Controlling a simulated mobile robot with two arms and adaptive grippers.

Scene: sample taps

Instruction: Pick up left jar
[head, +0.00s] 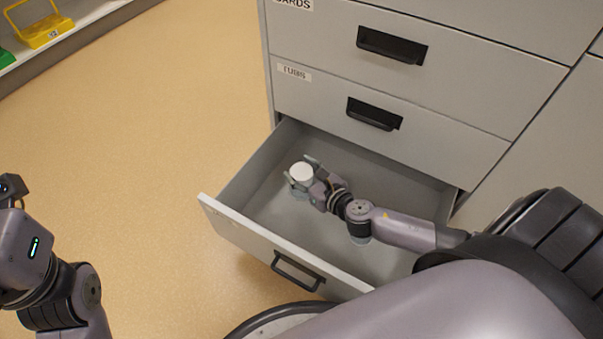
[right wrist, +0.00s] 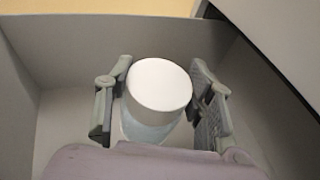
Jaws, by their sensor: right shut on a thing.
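The left jar (head: 301,173) has a round white lid and a pale bluish body, and stands inside the open drawer towards its left end. My right gripper (head: 302,170) has one finger on each side of it and is shut on it. In the right wrist view the jar (right wrist: 159,87) is between the two grey fingers (right wrist: 158,105), lid facing the camera. I cannot tell whether its base touches the drawer floor. My left arm shows at the left edge of the head view, but its fingers do not show.
The open drawer (head: 236,225) has walls around the jar and a black handle (head: 298,271) on its front. Shut drawers (head: 436,105) rise behind it. My right arm covers part of the drawer's inside. The tan floor (head: 150,130) to the left is clear. A shelf with a yellow holder (head: 45,32) is at top left.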

